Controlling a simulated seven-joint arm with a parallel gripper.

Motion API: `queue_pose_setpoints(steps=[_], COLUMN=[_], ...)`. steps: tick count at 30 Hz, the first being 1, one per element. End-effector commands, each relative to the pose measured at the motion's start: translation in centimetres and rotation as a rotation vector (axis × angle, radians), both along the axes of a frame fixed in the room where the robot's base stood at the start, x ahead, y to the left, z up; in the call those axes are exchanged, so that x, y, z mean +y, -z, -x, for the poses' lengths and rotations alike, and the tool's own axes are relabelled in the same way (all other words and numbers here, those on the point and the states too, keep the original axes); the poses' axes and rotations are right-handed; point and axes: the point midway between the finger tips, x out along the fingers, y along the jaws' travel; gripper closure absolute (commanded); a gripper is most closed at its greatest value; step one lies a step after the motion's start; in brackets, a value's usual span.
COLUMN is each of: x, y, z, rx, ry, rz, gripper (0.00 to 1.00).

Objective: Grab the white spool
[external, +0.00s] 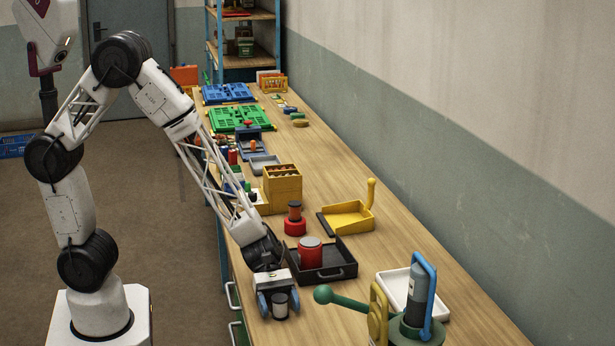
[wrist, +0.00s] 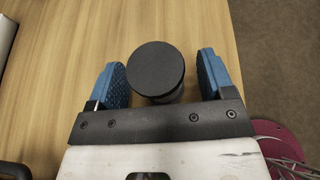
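The white spool (external: 280,307) stands near the front edge of the wooden table, with a dark cap on top and a pale body. In the wrist view its round black top (wrist: 155,69) hides most of the body. My gripper (external: 279,300) is just above the table at the spool. Its two blue fingers stand apart on either side of the spool, and in the wrist view a gap shows between each finger and the spool. My gripper (wrist: 163,75) is open and holds nothing.
A green-handled device (external: 408,325) and a white tray (external: 398,284) stand to the right. A yellow dustpan-like tray (external: 348,217) lies farther back. The table edge is close by.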

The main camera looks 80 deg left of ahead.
Motion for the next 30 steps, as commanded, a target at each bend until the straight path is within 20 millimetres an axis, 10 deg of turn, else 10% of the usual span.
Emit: queue_pose_setpoints(steps=[10, 30], x=[0.0, 0.0], y=[0.0, -3.8], z=[0.0, 0.0], rx=[0.000, -0.003], ry=[0.000, 0.000], rz=[0.000, 0.001], gripper=[0.77, 0.77])
